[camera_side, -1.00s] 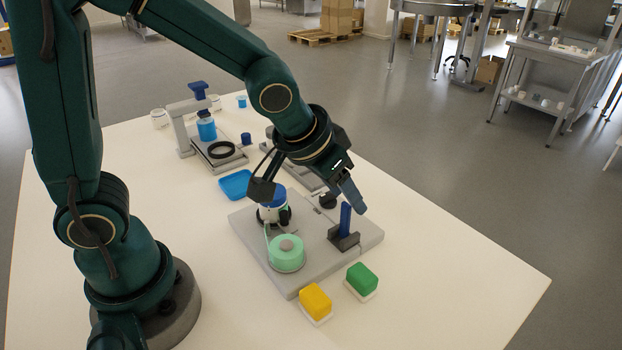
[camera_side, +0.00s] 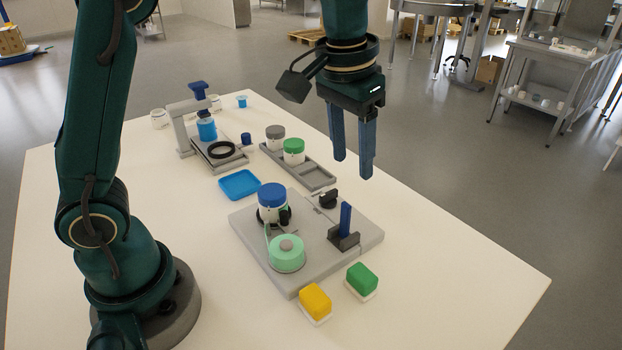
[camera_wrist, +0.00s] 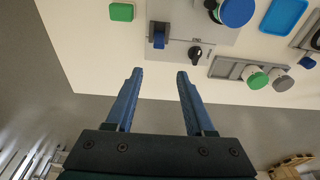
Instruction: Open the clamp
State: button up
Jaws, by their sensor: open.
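A jar with a blue lid (camera_side: 272,193) stands on the grey base plate (camera_side: 305,268), with black clamp jaws (camera_side: 286,215) around its lower part. How far these jaws are parted cannot be told. On the same plate are an upright blue lever (camera_side: 345,220) in a dark bracket and a black knob (camera_side: 328,200). The wrist view also shows the blue lever (camera_wrist: 159,40), the knob (camera_wrist: 195,53) and the blue lid (camera_wrist: 236,10). My gripper (camera_side: 352,167) is open and empty, fingers pointing down, high above and behind the plate. It also shows in the wrist view (camera_wrist: 160,75).
A mint-green round reel (camera_side: 287,254) sits at the plate's front. Yellow (camera_side: 315,300) and green (camera_side: 361,280) blocks lie before it. Behind are a blue tray (camera_side: 239,185), a grey rack (camera_side: 312,174) with two jars, and a grey press stand (camera_side: 183,130). The table's right front is clear.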

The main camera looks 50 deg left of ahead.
aim_at(346, 204)
jog(key=shift+g, duration=0.7)
jog(key=shift+s+d+g, duration=0.1)
jog(key=shift+s+g, duration=0.05)
jog(key=shift+g, duration=0.15)
jog(key=shift+f, duration=5.05)
grip_shut()
